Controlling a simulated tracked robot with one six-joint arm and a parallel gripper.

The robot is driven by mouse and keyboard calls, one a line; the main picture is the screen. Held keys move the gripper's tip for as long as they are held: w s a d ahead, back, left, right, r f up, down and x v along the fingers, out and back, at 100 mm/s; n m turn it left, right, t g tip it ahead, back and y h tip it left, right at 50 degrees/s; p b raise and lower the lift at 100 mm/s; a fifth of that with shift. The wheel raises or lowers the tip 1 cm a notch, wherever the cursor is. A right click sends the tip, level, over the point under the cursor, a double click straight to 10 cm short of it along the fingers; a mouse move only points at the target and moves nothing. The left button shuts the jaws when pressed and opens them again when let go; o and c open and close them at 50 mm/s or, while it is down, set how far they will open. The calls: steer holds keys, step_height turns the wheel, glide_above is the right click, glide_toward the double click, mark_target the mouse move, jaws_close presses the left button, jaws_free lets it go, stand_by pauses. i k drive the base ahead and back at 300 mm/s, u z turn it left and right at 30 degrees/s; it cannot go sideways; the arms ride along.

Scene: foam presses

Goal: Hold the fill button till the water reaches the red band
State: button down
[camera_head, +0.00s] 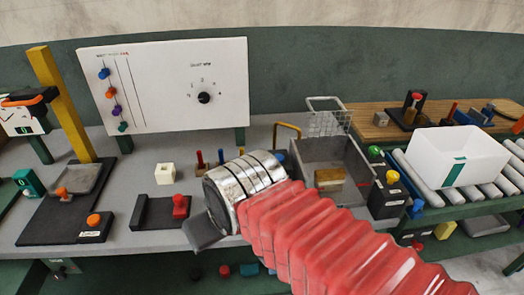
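The grey open tank (310,150) stands right of centre on the bench. A short red line, perhaps the red band (366,184), shows at its right side. I cannot make out a water level. A dark control box (388,200) beside the tank carries a yellow button (392,177). A green knob or button (375,151) is just behind it. No label tells which is the fill button. My gripper (204,232) is a dark block at the end of my arm, near the bench's front edge, left of the tank and apart from the buttons. Its fingers cannot be made out.
A wire basket (327,118) is at the tank's back edge, and a tan block (328,178) shows inside the tank. A black fixture with a red knob (180,206) stands left of my gripper. A white bin (455,155) sits on rollers at right.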

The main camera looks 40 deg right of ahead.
mark_target(281, 157)
steer(key=u, duration=1.35)
steer(key=k, duration=0.7)
steer(key=z, duration=1.2)
steer(key=i, duration=0.85)
